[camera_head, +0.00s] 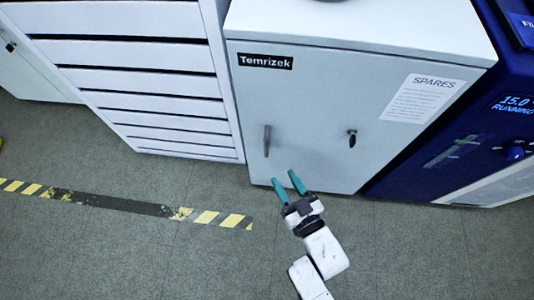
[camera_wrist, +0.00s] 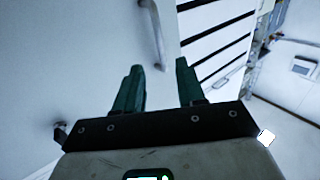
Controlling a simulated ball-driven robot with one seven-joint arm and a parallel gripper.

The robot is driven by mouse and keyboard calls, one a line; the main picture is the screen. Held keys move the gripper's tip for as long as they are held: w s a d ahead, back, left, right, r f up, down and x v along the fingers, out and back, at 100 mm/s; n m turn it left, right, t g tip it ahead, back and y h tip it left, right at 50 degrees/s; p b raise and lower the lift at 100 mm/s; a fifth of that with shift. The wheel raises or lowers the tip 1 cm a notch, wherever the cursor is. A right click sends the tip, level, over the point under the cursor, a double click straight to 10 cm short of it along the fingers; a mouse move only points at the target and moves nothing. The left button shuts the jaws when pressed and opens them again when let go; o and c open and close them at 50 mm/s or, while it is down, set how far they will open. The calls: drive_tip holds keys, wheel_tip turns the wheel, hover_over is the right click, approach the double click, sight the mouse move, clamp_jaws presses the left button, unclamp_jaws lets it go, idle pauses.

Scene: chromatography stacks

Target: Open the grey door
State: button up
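The grey door (camera_head: 310,100) is the front of a pale cabinet labelled "Temrizek", and it looks shut. It has a vertical bar handle (camera_head: 266,140) on its left side and a dark knob or lock (camera_head: 352,139) to the right. My gripper (camera_head: 286,179) is open and empty, in front of the door's lower part, below and slightly right of the handle. In the wrist view the handle (camera_wrist: 156,35) is at the top, its lower end between the lines of my open fingertips (camera_wrist: 160,68). The fingers look apart from it. A dark knob (camera_wrist: 60,131) shows at left, partly hidden.
A white drawer cabinet (camera_head: 140,75) stands directly left of the door. A blue machine (camera_head: 440,140) with a lit display stands close on the right. A "SPARES" sheet (camera_head: 420,98) is on the door. The grey floor (camera_head: 150,255) in front is free, with a striped tape line (camera_head: 120,204).

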sight(267, 150)
drive_tip(key=b+x, duration=0.1)
drive_tip(key=x, duration=0.8)
drive_tip(key=shift+w+b, duration=0.15)
drive_tip(key=shift+b, duration=0.15)
clamp_jaws()
